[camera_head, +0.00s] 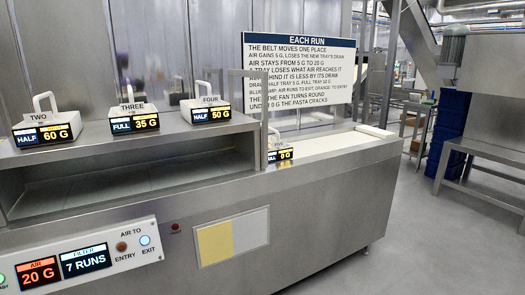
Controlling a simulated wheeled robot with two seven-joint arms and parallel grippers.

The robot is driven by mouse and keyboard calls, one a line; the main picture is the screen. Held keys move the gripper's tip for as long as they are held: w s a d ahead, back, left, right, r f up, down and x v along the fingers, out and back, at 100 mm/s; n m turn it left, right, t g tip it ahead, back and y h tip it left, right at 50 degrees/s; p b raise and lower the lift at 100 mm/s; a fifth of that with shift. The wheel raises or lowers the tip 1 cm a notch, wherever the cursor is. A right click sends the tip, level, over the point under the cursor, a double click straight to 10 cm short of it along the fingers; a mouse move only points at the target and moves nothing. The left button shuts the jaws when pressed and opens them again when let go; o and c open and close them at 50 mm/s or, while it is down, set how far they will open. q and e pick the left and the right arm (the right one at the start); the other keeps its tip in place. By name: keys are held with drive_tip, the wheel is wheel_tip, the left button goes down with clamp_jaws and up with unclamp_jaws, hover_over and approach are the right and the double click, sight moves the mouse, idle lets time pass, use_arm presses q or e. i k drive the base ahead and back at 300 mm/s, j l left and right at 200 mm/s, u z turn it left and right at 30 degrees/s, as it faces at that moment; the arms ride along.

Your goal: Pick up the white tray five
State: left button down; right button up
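The tray marked FIVE (283,147) is small and white with an upright loop handle. It sits low on the line at the picture's middle, at the near left end of a pale belt (325,144). Its front display reads 0 G; the word beside it is partly hidden. A metal post frame stands just left of the tray and covers part of it. Neither of my grippers is in view.
Trays TWO (47,128), THREE (133,116) and FOUR (205,108) stand on the raised steel top (100,148) to the left. A rule sign (298,70) stands behind the belt. A control panel (85,258) is at lower left.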

sight(279, 150)
drive_tip(key=i+l+u, duration=0.2)
drive_tip(key=i, duration=0.3)
drive_tip(key=i+l+u, duration=0.2)
drive_tip(key=i, duration=0.3)
drive_tip(key=i+l+u, duration=0.2)
drive_tip(key=i, duration=0.25)
drive_tip(key=i+l+u, duration=0.2)
drive_tip(key=i, duration=0.25)
drive_tip(key=l, duration=0.15)
